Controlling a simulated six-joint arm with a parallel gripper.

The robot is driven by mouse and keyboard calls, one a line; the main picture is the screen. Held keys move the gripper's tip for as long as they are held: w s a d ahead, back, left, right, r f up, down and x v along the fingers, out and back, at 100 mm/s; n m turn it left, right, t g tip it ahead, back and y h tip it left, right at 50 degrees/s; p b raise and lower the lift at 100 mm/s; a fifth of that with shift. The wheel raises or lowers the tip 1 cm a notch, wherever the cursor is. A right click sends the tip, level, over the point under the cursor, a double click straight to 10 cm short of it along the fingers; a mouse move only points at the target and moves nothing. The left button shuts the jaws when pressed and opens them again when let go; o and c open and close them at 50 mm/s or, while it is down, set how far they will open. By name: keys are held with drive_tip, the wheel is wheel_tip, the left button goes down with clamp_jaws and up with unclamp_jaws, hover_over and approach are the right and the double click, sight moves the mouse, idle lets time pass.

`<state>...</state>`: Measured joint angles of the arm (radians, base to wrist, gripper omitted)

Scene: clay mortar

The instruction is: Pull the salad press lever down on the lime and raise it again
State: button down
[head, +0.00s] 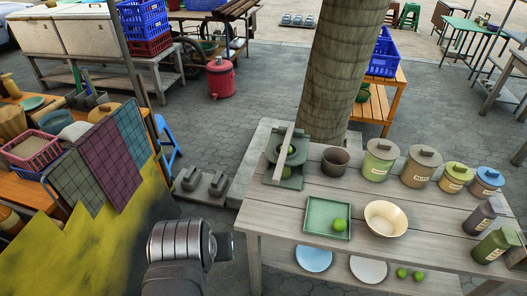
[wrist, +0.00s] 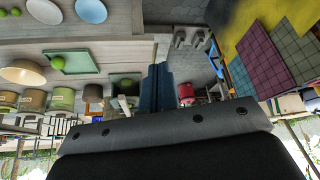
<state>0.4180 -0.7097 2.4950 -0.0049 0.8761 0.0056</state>
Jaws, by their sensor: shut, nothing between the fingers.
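The green salad press (head: 287,168) stands at the left end of the wooden table. Its pale lever (head: 285,145) rises steeply above it. A lime (head: 290,149) shows in the press beside the lever; the lever partly covers the press. In the wrist view, which is turned upside down, the press (wrist: 125,84) is small and just left of my fingers. My gripper (wrist: 159,68) is shut and empty, apart from the press and lever. In the head view only my arm shows, at the lower middle left.
A green tray (head: 311,233) with a lime (head: 339,225), a cream bowl (head: 386,218) and a dark cup (head: 335,161) stand near the press. Several lidded jars (head: 380,160) line the table's back and right. A cloth-draped stall (head: 103,155) is at left. Paving between is partly free.

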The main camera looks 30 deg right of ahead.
drive_tip(key=c, duration=2.1)
unclamp_jaws()
drive_tip(key=shift+s, duration=0.1)
drive_tip(key=o, duration=0.8)
drive_tip(key=shift+m+g, duration=0.4)
drive_tip(key=shift+g, duration=0.3)
drive_tip(key=w+d+r, duration=0.2)
drive_tip(key=w+r, duration=0.1)
drive_tip(key=w+d+r, duration=0.1)
drive_tip(key=d+r, duration=0.1)
drive_tip(key=shift+w+r, duration=0.1)
drive_tip(key=shift+w, duration=0.05)
wheel_tip(320, 180, up, 5)
drive_tip(key=m+g+y, duration=0.2)
drive_tip(key=m+g, duration=0.1)
drive_tip(key=g, duration=0.1)
hover_over(278, 171)
wheel_tip(278, 171, down, 18)
drive_tip(key=shift+r, duration=0.25)
